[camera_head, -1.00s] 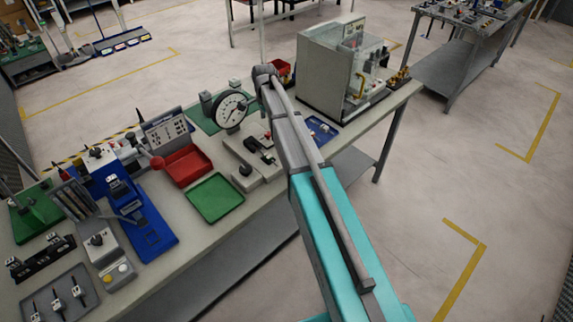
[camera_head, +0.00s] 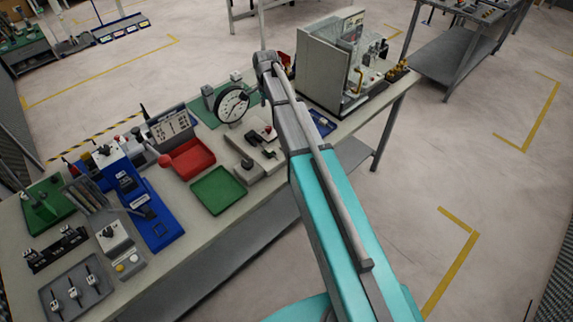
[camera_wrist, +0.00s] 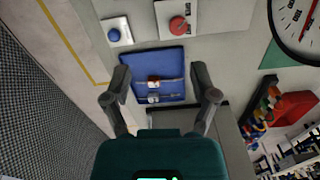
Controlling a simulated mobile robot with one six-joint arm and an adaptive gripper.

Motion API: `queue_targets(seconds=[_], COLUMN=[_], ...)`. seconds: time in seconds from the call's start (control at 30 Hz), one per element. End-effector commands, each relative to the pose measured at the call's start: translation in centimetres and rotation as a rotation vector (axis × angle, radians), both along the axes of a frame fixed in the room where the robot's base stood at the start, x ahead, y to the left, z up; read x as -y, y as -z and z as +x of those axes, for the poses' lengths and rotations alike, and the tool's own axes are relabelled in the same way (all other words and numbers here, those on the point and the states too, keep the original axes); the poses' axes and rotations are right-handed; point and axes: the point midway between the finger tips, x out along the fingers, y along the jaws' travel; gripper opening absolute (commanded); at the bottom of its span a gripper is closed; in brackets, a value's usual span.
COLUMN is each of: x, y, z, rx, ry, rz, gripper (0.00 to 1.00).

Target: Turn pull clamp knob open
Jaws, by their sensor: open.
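A red round knob (camera_wrist: 178,25) sits on a white plate with dark lettering, too small to read surely, at the top of the wrist view. I cannot tell for sure that it is the pull clamp knob. My gripper (camera_wrist: 160,80) is open, with nothing between its fingers. A blue tray (camera_wrist: 179,57) with small red and white parts shows beyond and between the fingertips. The knob is apart from the fingers, farther up in the picture. In the head view my arm hides the gripper; the blue tray (camera_head: 323,122) shows beside the arm.
A round dial gauge (camera_head: 232,105), a red tray (camera_head: 190,158) and a green tray (camera_head: 218,191) stand left of my arm. A grey cabinet (camera_head: 318,72) stands at the bench's right end. A white box with a blue button (camera_wrist: 113,32) is left of the knob.

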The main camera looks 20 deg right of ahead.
Motion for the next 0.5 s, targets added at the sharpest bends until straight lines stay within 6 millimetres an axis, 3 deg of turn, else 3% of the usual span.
queue_targets(seconds=[0.03,0.5], x=[0.0,-0.2], y=[0.2,1.1], z=[-1.1,-7.6], rx=[0.000,0.000], ry=[-0.028,-0.315], rz=[0.000,0.000], gripper=[0.76,0.76])
